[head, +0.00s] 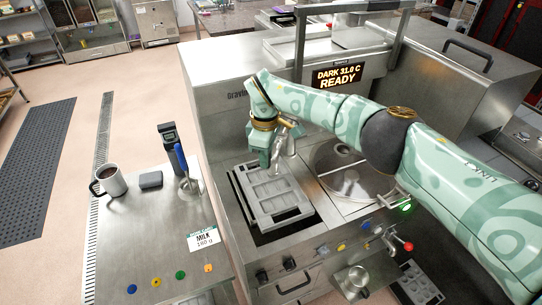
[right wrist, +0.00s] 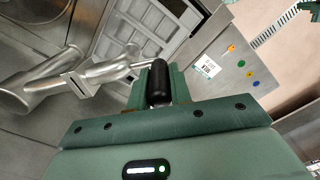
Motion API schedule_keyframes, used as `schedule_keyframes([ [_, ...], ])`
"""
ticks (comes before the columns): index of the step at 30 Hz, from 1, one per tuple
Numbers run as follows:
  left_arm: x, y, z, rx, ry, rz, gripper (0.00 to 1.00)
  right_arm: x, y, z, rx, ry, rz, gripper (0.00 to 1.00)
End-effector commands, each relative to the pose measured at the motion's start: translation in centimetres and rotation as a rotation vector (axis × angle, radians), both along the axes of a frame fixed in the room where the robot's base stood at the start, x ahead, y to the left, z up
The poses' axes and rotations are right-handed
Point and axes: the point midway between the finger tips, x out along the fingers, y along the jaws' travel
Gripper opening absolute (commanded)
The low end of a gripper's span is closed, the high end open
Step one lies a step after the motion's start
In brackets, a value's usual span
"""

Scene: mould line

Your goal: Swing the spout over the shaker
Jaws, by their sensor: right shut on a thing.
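The spout (head: 285,140) is a bent steel pipe near the far right edge of the shaker in the head view. It shows larger in the right wrist view (right wrist: 55,85). The shaker (head: 263,237) is a dark recessed bed at the machine's front left, with a grey mould (head: 272,196) on it. The mould shows behind the spout in the right wrist view (right wrist: 145,40). My right gripper (head: 270,158) is shut on the spout's black handle (right wrist: 158,82). I cannot tell where the spout's mouth hangs. My left gripper is out of view.
A round steel bowl (head: 345,172) lies right of the mould, beside my right arm. A display (head: 338,76) reads READY.

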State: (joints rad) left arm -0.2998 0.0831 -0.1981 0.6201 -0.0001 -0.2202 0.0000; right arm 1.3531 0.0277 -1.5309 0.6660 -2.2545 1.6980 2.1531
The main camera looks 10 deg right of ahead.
Motion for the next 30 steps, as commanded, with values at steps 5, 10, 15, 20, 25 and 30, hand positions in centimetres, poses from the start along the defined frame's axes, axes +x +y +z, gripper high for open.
schedule_keyframes([
  [5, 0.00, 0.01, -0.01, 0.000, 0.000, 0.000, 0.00, 0.22, 0.07, 0.10, -0.001, -0.004, 0.004, 0.00],
  [10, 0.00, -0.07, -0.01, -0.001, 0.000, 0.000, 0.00, 0.28, 0.12, 0.12, 0.000, -0.005, 0.005, 0.00],
  [15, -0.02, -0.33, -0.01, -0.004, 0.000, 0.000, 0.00, 0.31, 0.17, 0.15, 0.001, -0.006, 0.006, 0.00],
  [20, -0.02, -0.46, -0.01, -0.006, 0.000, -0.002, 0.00, 0.31, 0.21, 0.18, 0.002, -0.007, 0.007, 0.32],
  [25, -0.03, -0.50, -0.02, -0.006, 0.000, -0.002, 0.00, 0.25, 0.13, 0.09, 0.001, -0.004, 0.005, 0.42],
  [30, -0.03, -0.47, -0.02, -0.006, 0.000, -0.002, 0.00, 0.25, 0.07, 0.15, 0.000, -0.003, 0.004, 0.42],
])
